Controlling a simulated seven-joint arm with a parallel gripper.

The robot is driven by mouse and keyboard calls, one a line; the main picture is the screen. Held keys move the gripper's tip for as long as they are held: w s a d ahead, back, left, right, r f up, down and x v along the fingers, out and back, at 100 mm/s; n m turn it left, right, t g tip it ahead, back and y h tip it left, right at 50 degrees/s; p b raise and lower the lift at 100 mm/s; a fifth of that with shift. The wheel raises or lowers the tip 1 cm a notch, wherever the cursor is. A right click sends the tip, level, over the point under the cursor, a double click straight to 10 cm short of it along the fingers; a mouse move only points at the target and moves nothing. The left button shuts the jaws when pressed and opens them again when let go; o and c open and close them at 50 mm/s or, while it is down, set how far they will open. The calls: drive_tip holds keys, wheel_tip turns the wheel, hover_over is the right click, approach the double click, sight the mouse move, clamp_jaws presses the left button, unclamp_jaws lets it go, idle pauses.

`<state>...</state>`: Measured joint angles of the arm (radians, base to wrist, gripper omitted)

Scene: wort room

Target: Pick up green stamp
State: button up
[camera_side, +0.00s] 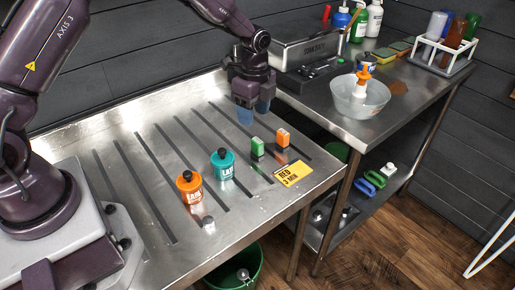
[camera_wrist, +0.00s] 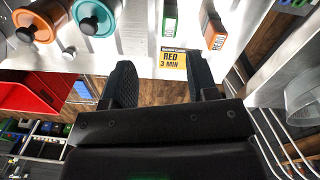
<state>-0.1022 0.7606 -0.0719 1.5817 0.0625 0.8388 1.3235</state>
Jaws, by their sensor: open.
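A small green block with a white label, which looks like the green stamp (camera_side: 257,147), stands upright on the metal bench. It also shows at the top of the wrist view (camera_wrist: 169,20). A similar orange block (camera_side: 282,137) stands to its right, also seen in the wrist view (camera_wrist: 215,30). My gripper (camera_side: 253,111) is open and empty, above the bench and just behind the green block in the side view. In the wrist view its two fingers (camera_wrist: 160,66) are spread apart, with the green block beyond their tips. Nothing hides the green block.
A teal jar (camera_side: 222,165) and an orange jar (camera_side: 189,187) stand left of the blocks. A yellow card (camera_side: 293,176) reading "RED 3 MIN" lies at the bench's front edge. A higher side bench holds a bowl (camera_side: 360,98) and a metal box (camera_side: 305,45).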

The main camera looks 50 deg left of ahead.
sight(258, 140)
drive_tip(key=f+m, duration=0.1)
drive_tip(key=f, duration=0.3)
drive_tip(key=f+m, duration=0.1)
drive_tip(key=f, duration=0.3)
drive_tip(key=w+f+m, duration=0.1)
drive_tip(key=f, duration=0.3)
drive_tip(key=shift+d+f, duration=0.1)
clamp_jaws()
